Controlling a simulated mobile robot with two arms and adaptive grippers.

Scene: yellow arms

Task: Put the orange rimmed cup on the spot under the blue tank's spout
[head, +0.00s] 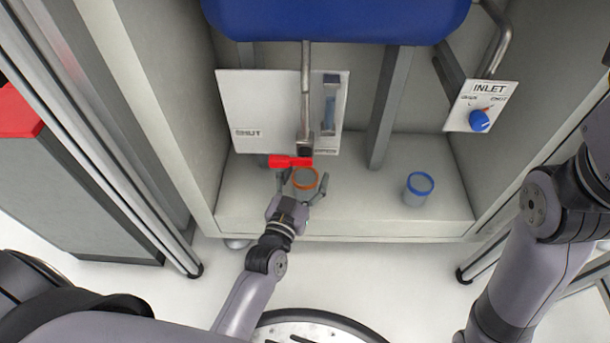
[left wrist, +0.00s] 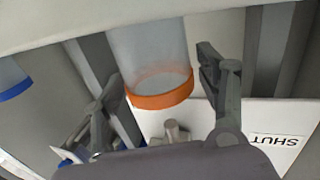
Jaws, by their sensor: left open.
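The orange rimmed cup (head: 306,180) is clear and stands upright on the cabinet floor, at or just in front of the place below the spout (head: 305,146) of the blue tank (head: 335,18). My left gripper (head: 303,184) is open, with one finger on each side of the cup. In the left wrist view the cup (left wrist: 150,62) appears upside down between the spread fingers (left wrist: 161,70), with gaps beside it. The spot under the cup is hidden. My right gripper is out of view; only its arm shows at the right.
A red valve handle (head: 290,161) sits at the spout, close above the cup. A blue rimmed cup (head: 419,188) stands to the right on the cabinet floor (head: 360,205). A SHUT panel (head: 265,110) is behind, and an INLET panel (head: 482,106) with a blue knob is at right.

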